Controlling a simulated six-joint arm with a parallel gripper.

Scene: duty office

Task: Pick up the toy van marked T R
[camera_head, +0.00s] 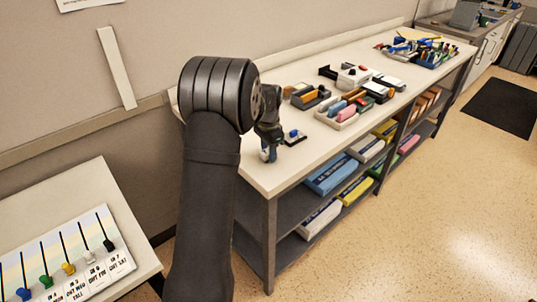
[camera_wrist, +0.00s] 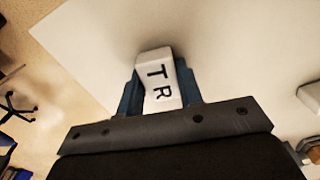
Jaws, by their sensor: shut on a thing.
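The toy van (camera_wrist: 158,78) is white with the dark letters T R on its top, seen in the wrist view. My gripper (camera_wrist: 160,82) is shut on it, with one blue finger on each side. The pale tabletop (camera_wrist: 230,45) is beyond the van, and I cannot tell whether the van touches it. In the head view my gripper (camera_head: 268,152) is at the near end of the long table, and the van is hidden there by the gripper and arm.
A stamp-like item with a blue knob (camera_head: 294,134) stands just right of my gripper. Trays of colored blocks (camera_head: 345,112) and a cluttered bin (camera_head: 425,52) lie farther along the table. Shelves below hold boxes (camera_head: 330,174). A side board with colored sliders (camera_head: 68,268) is at lower left.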

